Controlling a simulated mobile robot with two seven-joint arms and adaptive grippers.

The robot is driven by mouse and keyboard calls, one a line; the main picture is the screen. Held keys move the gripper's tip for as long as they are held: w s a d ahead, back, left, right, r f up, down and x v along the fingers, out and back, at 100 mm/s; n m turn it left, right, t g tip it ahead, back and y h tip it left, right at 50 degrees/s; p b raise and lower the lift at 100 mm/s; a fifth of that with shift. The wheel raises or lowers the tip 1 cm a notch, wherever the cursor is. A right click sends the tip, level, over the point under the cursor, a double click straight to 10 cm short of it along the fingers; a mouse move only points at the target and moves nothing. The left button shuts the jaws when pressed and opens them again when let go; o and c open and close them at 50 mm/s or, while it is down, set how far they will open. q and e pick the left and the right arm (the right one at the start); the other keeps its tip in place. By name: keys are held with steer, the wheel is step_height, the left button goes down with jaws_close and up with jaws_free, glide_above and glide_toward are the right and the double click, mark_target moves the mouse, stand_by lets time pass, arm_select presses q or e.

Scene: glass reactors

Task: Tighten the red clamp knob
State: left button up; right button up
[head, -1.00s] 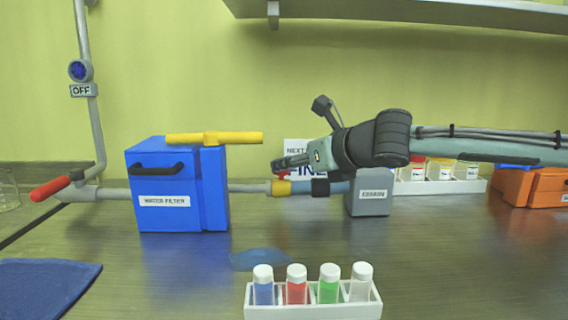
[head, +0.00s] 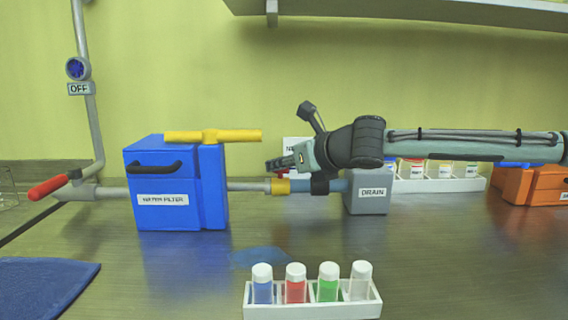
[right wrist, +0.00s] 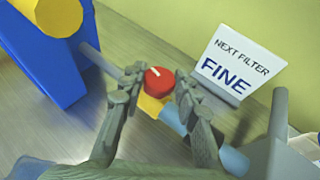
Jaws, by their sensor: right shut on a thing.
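The red clamp knob (right wrist: 158,80) has a white mark on top and sits on a yellow clamp (right wrist: 152,105) on the pipe. In the head view the yellow clamp (head: 281,186) is between the grey pipe of the blue water filter box (head: 170,185) and the blue pipe to the drain. My right gripper (head: 275,165) reaches in from the right above the clamp. In the right wrist view its fingers (right wrist: 158,82) are on either side of the knob, shut on it. In the head view the fingers mostly hide the knob. My left gripper is not in view.
The grey drain box (head: 368,203) stands just right of the clamp. A yellow handle (head: 213,136) tops the filter box. A sign reading FINE (right wrist: 235,68) stands behind. A vial rack (head: 312,304) is in front, near a blue puddle (head: 260,256).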

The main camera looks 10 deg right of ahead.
steer(key=shift+a+m+h, duration=0.1)
steer(key=shift+m+h, duration=0.2)
steer(key=shift+a+m+t+h, duration=0.15)
steer(key=shift+m+t+h, duration=0.15)
steer(key=shift+m+h, duration=0.25)
steer(key=m+h, duration=0.1)
steer(key=h, duration=0.1)
steer(key=m+h, duration=0.2)
steer(key=shift+a, duration=0.3)
steer(key=shift+a+m+g+h, duration=0.1)
steer(key=shift+m+g+h, duration=0.5)
steer(key=shift+m+h, duration=1.8)
steer(key=shift+h, duration=0.25)
steer(key=o, duration=1.1)
steer(key=shift+o, duration=0.2)
